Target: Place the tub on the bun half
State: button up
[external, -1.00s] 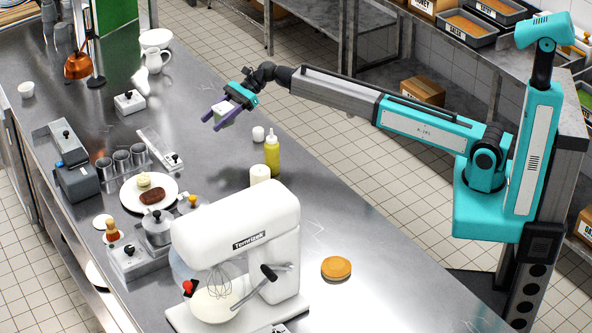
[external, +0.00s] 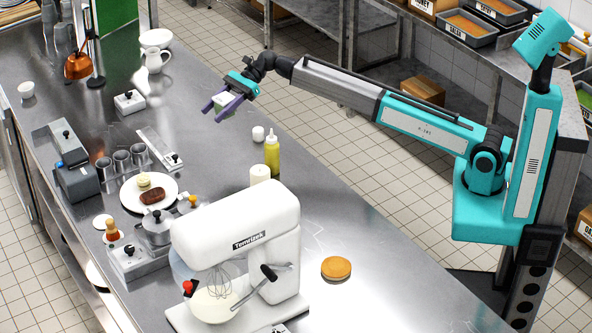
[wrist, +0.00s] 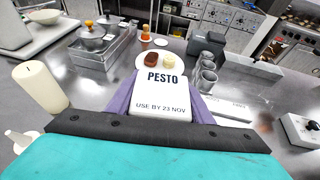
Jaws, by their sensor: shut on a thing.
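My gripper (external: 226,103) is shut on a small white tub (wrist: 163,92) labelled PESTO and holds it above the counter. A round orange-brown bun half (external: 336,267) lies flat on the counter right of the stand mixer. It is well away from my gripper, toward the picture's lower right. I do not see the bun half in the wrist view.
The white stand mixer (external: 238,245) stands left of the bun half. A yellow bottle (external: 272,156) and a white candle-like cylinder (external: 260,174) stand between my gripper and the mixer. A plate with food (external: 134,199) lies at left. The counter around the bun half is clear.

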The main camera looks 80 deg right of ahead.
jog(key=s+a+r+n+g+y+b, duration=0.1)
jog(key=s+a+r+n+g+b, duration=0.15)
jog(key=s+a+b, duration=0.75)
jog(key=s+a+r+n+g+y+b, duration=0.1)
jog(key=s+a+n+g+b, duration=0.2)
jog(key=s+a, duration=1.35)
jog(key=s+a+f+n+g+b, duration=0.2)
jog(key=s+a+g+b, duration=0.15)
jog(key=s, duration=0.75)
jog(key=s+a+f+n+g+b, duration=0.1)
jog(key=s+a+n+g+b, duration=0.2)
jog(key=s, duration=0.8)
jog(key=s+a+f+n+g+b, duration=0.15)
jog(key=s+a+b, duration=0.3)
jog(key=s, duration=0.55)
notch_tip(320, 180, down, 7)
jog(key=shift+d, duration=0.45)
